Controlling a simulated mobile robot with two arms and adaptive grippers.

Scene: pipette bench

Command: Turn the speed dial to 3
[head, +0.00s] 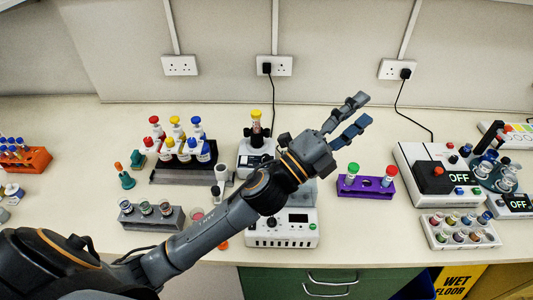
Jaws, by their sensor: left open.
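A white bench device (283,239) stands at the front middle of the bench. Its front panel has a small dark display (298,218) and a round dark knob (271,222). The knob's setting is too small to read, and I cannot tell for sure that it is the speed dial. My left arm crosses over the device and hides much of its top. My left gripper (362,109) is open and empty, beyond the device and to its right, apart from it. My right gripper is out of view.
A white device with a yellow-capped tube (256,115) stands behind my arm. A purple rack (366,186) is right of it. A black-topped box (437,178) and a vial tray (460,241) are at right. The back bench is clear near my gripper.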

